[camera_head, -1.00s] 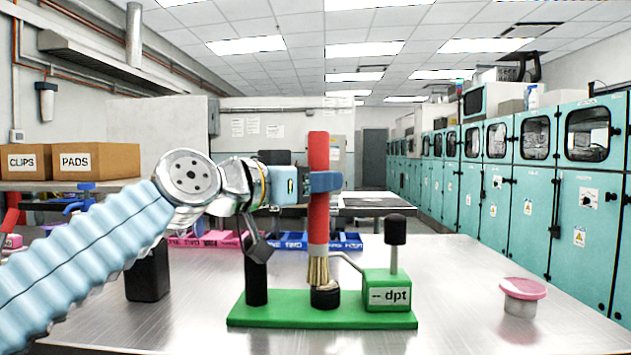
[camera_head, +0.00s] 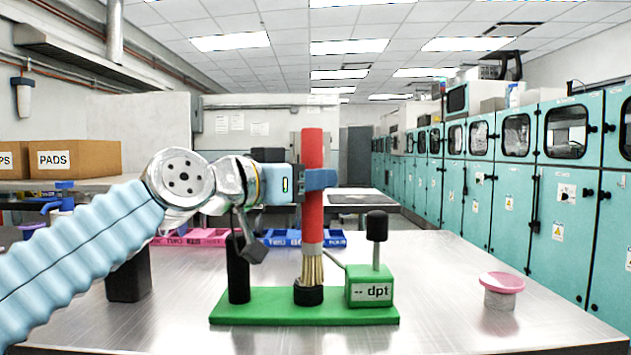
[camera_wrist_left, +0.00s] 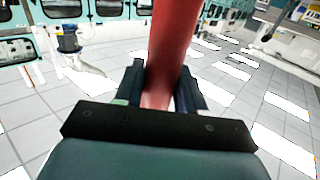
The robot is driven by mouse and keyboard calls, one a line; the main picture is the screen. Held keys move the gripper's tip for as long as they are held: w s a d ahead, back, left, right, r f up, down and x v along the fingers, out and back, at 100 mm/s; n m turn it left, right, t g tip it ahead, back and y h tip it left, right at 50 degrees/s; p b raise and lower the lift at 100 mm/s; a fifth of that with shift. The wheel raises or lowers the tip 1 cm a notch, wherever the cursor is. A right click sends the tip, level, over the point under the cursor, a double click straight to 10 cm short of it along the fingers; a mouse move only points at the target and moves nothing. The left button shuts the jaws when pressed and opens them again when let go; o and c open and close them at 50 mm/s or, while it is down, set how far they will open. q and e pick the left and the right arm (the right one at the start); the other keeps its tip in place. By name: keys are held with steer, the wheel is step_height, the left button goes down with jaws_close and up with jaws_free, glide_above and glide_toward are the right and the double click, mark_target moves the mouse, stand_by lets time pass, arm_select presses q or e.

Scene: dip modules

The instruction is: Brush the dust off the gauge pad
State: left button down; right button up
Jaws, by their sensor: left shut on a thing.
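My left gripper (camera_head: 318,180) is shut on the red handle of a brush (camera_head: 312,215), held upright with its tan bristles down. The handle also shows between the fingers (camera_wrist_left: 160,95) in the left wrist view. The bristle tips are at the top of a short black round pad (camera_head: 308,296) on the green base (camera_head: 250,307) of the gauge. They look to be touching it. The gauge has a green block marked "dpt" (camera_head: 369,291), a black-capped post and a black post at the left. Any dust is too small to tell. My right gripper is not in view.
A small container with a pink lid (camera_head: 501,284) stands on the metal table at the right. Pink (camera_head: 205,237) and blue (camera_head: 290,239) bins stand at the back. A black block (camera_head: 128,280) is left of the gauge. The table's front right is clear.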

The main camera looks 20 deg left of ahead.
arm_select(q)
steer(key=shift+a+f+b, duration=0.2)
steer(key=shift+a+b, duration=0.05)
steer(key=shift+b, duration=0.1)
steer(key=shift+w+d+r+p, duration=0.1)
steer(key=shift+w+d+p, duration=0.15)
steer(key=shift+d+p, duration=0.35)
steer(key=a+b, duration=0.1)
steer(key=s+a+b, duration=0.1)
steer(key=shift+s+a, duration=0.3)
steer(key=shift+a, duration=0.05)
stand_by(0.9)
steer(key=shift+d, duration=0.1)
